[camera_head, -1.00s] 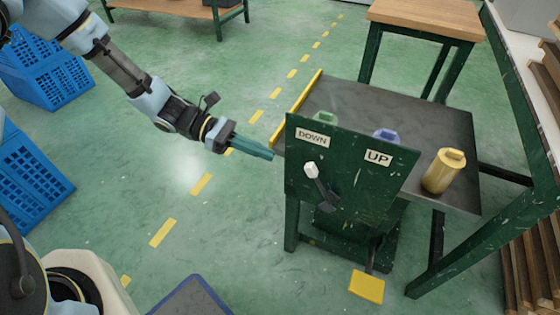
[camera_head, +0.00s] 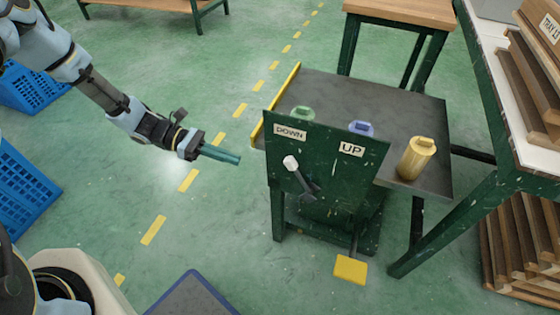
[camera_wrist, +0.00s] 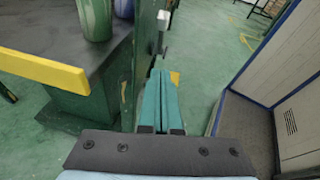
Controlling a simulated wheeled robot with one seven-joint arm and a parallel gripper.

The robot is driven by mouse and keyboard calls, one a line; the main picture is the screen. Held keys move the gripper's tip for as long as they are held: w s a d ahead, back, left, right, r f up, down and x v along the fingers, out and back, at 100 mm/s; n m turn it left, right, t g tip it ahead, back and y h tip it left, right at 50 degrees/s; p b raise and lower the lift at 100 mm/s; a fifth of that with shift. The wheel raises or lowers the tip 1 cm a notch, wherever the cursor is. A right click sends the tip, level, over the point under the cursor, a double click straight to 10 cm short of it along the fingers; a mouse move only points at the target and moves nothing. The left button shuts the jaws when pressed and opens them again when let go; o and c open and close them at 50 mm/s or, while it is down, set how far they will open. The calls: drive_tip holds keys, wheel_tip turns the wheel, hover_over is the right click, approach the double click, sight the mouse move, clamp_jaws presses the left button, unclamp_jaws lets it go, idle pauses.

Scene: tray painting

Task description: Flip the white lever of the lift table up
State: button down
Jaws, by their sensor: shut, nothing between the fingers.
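The lift table (camera_head: 380,92) has a dark top and a green front panel (camera_head: 335,180) with DOWN and UP labels. The lever (camera_head: 300,175) has a white knob (camera_head: 290,162) and a dark arm. Its knob points up and left, under the DOWN label (camera_head: 290,132) and away from the UP label (camera_head: 351,149). My gripper (camera_head: 238,160) is shut and empty, left of the panel and apart from the lever. In the wrist view, the shut teal fingers (camera_wrist: 160,100) point forward beside the panel edge, and the white knob (camera_wrist: 163,18) shows beyond them.
Green, blue and yellow canisters (camera_head: 417,158) stand on the table top. A yellow pedal (camera_head: 350,269) sits low in front. Blue crates (camera_head: 25,190) are at the left. A workbench and stacked wooden trays (camera_head: 520,240) are at the right. Floor left of the panel is clear.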

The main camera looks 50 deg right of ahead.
drive_tip(key=shift+f, duration=0.25)
drive_tip(key=p, duration=0.2)
approach(299, 176)
drive_tip(key=s+d+f, duration=0.2)
drive_tip(key=shift+s, duration=0.4)
drive_tip(key=shift+s+d+r, duration=0.2)
drive_tip(key=shift+s+d, duration=0.05)
drive_tip(key=shift+s, duration=0.25)
drive_tip(key=shift+r, duration=0.1)
